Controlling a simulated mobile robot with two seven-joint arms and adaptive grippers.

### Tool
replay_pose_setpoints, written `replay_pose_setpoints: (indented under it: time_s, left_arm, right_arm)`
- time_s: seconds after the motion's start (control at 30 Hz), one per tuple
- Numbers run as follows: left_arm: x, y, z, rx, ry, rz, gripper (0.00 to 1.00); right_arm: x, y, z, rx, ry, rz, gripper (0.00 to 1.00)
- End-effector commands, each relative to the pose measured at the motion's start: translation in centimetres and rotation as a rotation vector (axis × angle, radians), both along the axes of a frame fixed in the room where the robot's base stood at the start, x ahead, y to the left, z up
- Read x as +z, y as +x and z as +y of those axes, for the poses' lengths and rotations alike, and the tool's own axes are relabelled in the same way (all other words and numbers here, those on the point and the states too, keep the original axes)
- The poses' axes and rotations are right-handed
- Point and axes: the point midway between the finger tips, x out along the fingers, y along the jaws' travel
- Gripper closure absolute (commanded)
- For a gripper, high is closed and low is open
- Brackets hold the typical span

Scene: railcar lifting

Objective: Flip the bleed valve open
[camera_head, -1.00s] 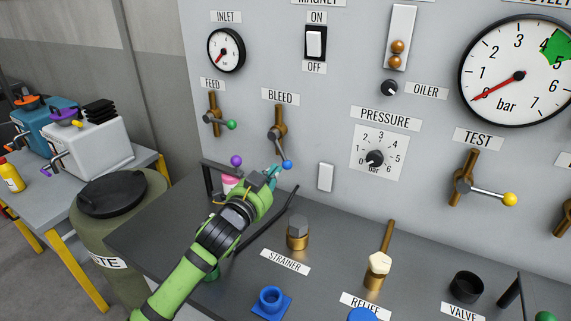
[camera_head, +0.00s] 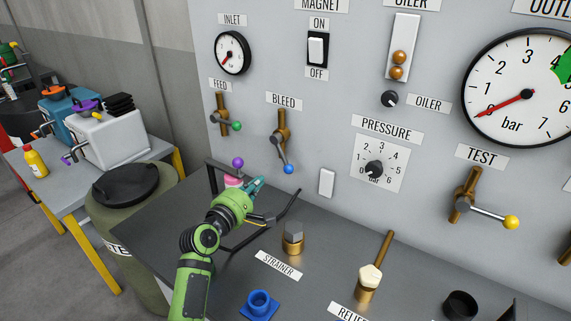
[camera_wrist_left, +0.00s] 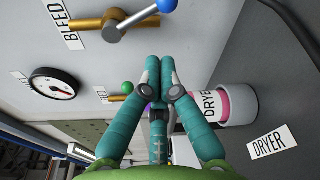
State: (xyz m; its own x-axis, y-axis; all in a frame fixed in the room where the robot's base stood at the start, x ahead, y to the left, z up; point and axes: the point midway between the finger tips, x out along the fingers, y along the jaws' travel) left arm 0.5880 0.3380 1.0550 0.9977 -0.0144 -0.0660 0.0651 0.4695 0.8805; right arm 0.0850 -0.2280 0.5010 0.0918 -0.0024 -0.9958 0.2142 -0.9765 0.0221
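The bleed valve (camera_head: 281,138) is a brass pipe on the grey panel, with a silver lever that slopes down and right to a blue ball knob (camera_head: 289,169). In the left wrist view the bleed valve (camera_wrist_left: 112,25) is at the top, with its lever and blue knob (camera_wrist_left: 140,6). My left gripper (camera_head: 260,183) is below and left of the blue knob, apart from it. In the left wrist view the teal fingertips of my left gripper (camera_wrist_left: 160,62) are together, with nothing seen between them. My right gripper is not in view.
The feed valve (camera_head: 222,115) with a green knob is left of the bleed valve. A pink-and-white dryer cup (camera_wrist_left: 235,104) and a black bent rail (camera_head: 287,208) are close to my left gripper. A strainer fitting (camera_head: 293,238) stands on the bench. A white plate (camera_head: 327,183) is right of the knob.

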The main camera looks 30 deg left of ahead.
Motion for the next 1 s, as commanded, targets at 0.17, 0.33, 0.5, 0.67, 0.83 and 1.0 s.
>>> replay_pose_setpoints:
  time_s: [0.17, 0.33, 0.5, 0.67, 0.83, 1.0]
  left_arm:
    - [0.0, 0.0, 0.0, 0.0, -0.001, 0.0, 1.0]
    - [0.0, 0.2, 0.0, -0.001, 0.001, 0.0, 1.0]
    - [0.0, 2.0, -0.1, -0.001, 0.001, 0.0, 1.0]
    - [-0.1, 4.8, -0.1, -0.001, 0.002, 0.0, 1.0]
    - [-0.4, 7.5, -0.1, 0.0, 0.003, 0.0, 1.0]
    - [-0.6, 9.3, -0.2, -0.001, 0.003, -0.001, 1.0]
  right_arm:
    - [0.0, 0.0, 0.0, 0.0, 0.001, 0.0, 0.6]
    - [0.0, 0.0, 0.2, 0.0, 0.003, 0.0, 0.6]
    - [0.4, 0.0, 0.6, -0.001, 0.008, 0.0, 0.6]
    - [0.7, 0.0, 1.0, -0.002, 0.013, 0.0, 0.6]
    - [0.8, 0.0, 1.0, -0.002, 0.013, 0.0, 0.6]
    - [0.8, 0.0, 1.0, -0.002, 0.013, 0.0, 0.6]
